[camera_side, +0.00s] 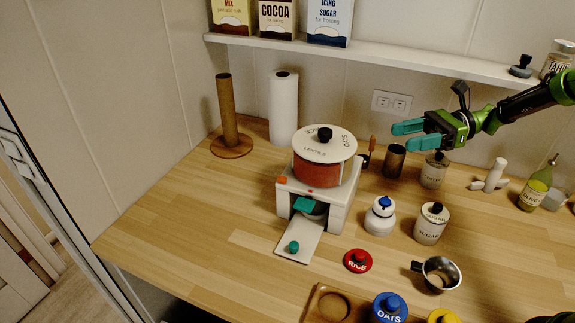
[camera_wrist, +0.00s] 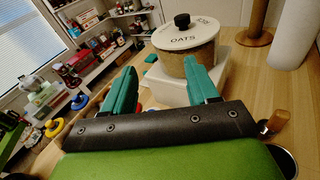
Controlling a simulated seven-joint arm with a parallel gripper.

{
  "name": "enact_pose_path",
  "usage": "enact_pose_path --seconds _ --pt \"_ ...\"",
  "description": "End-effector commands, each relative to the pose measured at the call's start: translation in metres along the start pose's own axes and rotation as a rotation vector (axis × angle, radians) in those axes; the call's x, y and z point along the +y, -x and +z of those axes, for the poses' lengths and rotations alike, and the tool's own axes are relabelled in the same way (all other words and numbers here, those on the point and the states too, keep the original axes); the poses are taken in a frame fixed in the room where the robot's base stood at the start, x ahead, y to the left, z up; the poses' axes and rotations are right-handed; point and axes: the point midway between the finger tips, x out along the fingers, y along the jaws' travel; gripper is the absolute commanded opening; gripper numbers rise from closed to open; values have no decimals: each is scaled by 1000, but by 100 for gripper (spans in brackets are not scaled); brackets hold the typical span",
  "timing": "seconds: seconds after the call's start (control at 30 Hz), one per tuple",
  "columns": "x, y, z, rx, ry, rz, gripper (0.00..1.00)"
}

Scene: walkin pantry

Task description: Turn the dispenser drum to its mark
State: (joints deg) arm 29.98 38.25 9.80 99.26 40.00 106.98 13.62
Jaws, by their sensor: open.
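The dispenser drum (camera_side: 323,170) has a white lid with a black knob and lettering that includes LENTILS and OATS. It sits on a white base (camera_side: 342,208) with an orange tab (camera_side: 282,180) at its left corner and a small red dot in front. In the wrist view the drum (camera_wrist: 206,56) shows OATS facing me and grainy brown contents. My gripper (camera_side: 399,135) is open and empty, right of the drum and apart from it. Its teal fingers also show in the wrist view (camera_wrist: 160,74), the right one overlapping the drum. The drum's far side is hidden.
A dark cup (camera_side: 395,161), a lidded jar (camera_side: 434,170) and an orange-handled tool (camera_side: 372,145) stand right of the drum. A white jar with a blue top (camera_side: 380,216) and a red RICE lid (camera_side: 357,261) are in front. A shelf (camera_side: 400,58) runs above.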

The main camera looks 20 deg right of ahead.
Motion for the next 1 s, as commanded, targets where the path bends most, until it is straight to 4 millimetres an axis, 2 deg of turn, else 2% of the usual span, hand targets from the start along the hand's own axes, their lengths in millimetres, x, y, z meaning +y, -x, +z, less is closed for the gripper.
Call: enact_pose_path --seconds 0.03,0.1,0.27,0.37,0.8,1.0 --pt "-12 11 -7 -49 0 -52 59" --pt "-24 18 -7 -99 27 -103 59" --pt "-27 6 2 -115 76 -114 59" --pt "-28 -10 3 -114 74 -111 59" --pt "-38 -105 15 -113 74 -109 59" --pt "-42 -136 18 -112 73 -110 59"
